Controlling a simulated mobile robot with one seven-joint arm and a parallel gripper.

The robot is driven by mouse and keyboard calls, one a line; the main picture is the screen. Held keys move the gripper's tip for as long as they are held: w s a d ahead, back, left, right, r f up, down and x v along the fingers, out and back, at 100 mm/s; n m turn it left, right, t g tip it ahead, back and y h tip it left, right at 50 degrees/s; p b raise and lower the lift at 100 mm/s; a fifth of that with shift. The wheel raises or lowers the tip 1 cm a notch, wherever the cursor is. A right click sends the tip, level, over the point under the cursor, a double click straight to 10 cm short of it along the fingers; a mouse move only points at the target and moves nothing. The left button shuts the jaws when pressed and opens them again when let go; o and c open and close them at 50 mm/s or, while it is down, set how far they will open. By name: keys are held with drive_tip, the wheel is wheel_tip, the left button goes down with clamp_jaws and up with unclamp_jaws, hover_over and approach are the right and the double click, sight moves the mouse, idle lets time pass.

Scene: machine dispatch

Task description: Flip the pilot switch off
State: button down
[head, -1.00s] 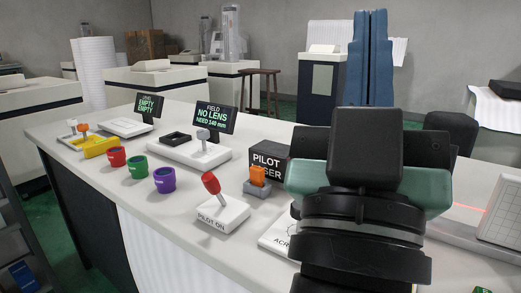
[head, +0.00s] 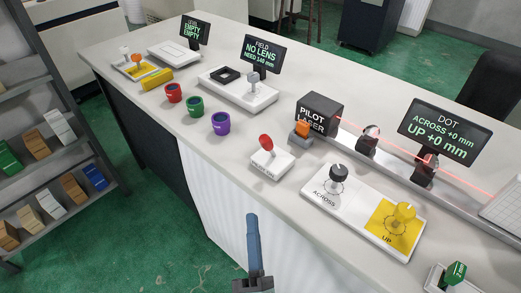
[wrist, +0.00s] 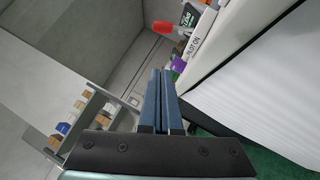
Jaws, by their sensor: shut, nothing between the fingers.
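The pilot switch is a white block (head: 272,164) with a red-tipped lever (head: 266,142), on the counter near its front edge. The lever leans toward the back left. The wrist view also shows the closed fingers (wrist: 160,75). The pilot laser box (head: 319,114) emits a red beam.
Red (head: 173,93), green (head: 195,107) and purple (head: 220,123) cups stand left of the switch. An orange-topped block (head: 302,131) is just behind it. The ACROSS and UP knob panel (head: 362,212) lies to the right. A shelf (head: 58,165) with boxes stands at far left.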

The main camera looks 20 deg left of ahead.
sight(266, 143)
drive_tip(key=shift+s+f, duration=0.1)
drive_tip(key=shift+f, duration=0.1)
drive_tip(key=x, duration=0.4)
drive_tip(key=d+p+x, duration=0.1)
drive_tip(key=x, duration=0.3)
drive_tip(key=r+p+x, duration=0.1)
drive_tip(key=x, duration=0.3)
drive_tip(key=shift+w+d, duration=0.3)
drive_tip(key=shift+w, duration=0.05)
drive_tip(key=shift+w+d, duration=0.25)
drive_tip(key=shift+w, duration=0.35)
drive_tip(key=shift+r+p, duration=0.25)
drive_tip(key=shift+p, duration=0.4)
